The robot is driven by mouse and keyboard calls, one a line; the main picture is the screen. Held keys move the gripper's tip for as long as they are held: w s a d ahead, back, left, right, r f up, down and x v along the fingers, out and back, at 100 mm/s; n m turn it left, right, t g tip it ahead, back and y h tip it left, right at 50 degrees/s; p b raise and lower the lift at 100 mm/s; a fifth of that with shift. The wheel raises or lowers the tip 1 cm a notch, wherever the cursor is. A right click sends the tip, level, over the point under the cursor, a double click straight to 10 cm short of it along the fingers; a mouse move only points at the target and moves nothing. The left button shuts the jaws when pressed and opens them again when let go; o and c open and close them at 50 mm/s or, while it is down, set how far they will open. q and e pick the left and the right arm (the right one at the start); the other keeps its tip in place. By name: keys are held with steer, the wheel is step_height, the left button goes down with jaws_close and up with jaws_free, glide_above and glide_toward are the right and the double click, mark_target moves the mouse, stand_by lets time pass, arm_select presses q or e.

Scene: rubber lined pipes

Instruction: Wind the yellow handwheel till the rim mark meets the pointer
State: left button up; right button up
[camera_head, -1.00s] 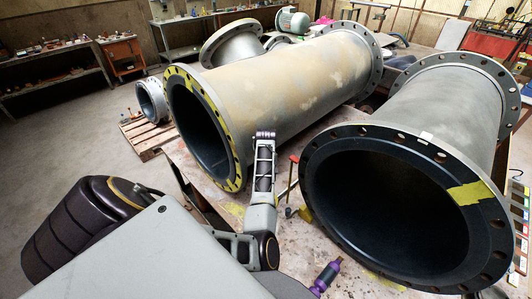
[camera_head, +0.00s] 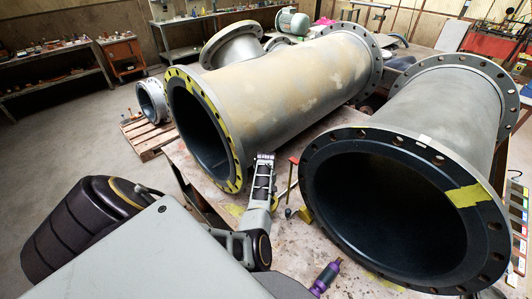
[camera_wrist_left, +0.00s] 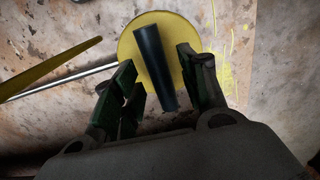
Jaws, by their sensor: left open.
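In the left wrist view the yellow handwheel (camera_wrist_left: 184,32) shows as a round yellow disc with a dark tapered grip (camera_wrist_left: 154,68) standing across it. My left gripper (camera_wrist_left: 156,58) is open, with one finger on each side of the dark grip. Gaps show between the grip and both fingers. A rim mark and the pointer cannot be made out for sure. In the head view my left arm (camera_head: 262,190) reaches over the bench; its fingers and the handwheel cannot be made out there. My right gripper is not in view.
A thin metal rod (camera_wrist_left: 62,83) and a yellow strip (camera_wrist_left: 50,68) lie left of the handwheel in the wrist view. Large flanged pipes (camera_head: 285,85) and (camera_head: 445,100) flank the arm. A red-topped tool (camera_head: 293,160) and a purple item (camera_head: 326,277) are nearby.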

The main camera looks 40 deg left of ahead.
arm_select(q)
steer(key=shift+f, duration=0.2)
jaws_close()
stand_by(0.3)
steer(key=shift+n, duration=0.4)
